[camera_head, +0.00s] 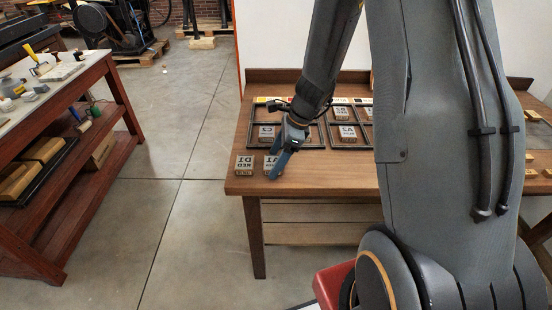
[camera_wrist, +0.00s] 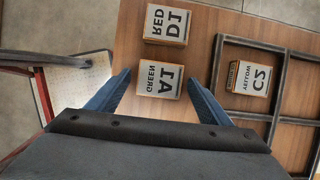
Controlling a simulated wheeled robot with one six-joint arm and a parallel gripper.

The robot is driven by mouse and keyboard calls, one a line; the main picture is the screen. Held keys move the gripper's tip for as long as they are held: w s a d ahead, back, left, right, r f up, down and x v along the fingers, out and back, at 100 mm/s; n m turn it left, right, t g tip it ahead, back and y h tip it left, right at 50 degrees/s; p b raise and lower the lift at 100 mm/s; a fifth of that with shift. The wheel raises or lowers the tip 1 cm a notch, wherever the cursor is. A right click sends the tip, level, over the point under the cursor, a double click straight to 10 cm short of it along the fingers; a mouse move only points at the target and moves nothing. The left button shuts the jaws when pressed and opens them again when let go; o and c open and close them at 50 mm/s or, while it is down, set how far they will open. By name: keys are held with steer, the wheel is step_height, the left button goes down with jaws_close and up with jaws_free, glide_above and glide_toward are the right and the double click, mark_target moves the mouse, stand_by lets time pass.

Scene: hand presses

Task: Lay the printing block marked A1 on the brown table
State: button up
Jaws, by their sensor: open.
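The printing block marked A1 (camera_wrist: 160,80), with a white top that also reads GREEN, lies on the brown table (camera_head: 330,173) near its front left corner. In the head view the A1 block (camera_head: 268,168) is partly hidden by my gripper (camera_head: 280,165). In the wrist view my gripper (camera_wrist: 160,92) is open, with one blue finger on each side of the A1 block.
Dark frames (camera_head: 310,147) with compartments stand behind on the table; the C2 YELLOW block (camera_wrist: 247,78) sits in one. Several other blocks, such as one (camera_head: 347,132) at the right, sit in them. A red workbench (camera_head: 95,80) is at the left, with open floor between.

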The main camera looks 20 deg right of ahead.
steer(key=b+v, duration=0.1)
steer(key=v, duration=1.1)
steer(key=s+a+n+h, duration=0.4)
steer(key=s+n, duration=1.2)
steer(key=n, duration=0.5)
steer(key=shift+f+n+g, duration=0.2)
steer(key=shift+n+g, duration=0.1)
steer(key=shift+n, duration=0.1)
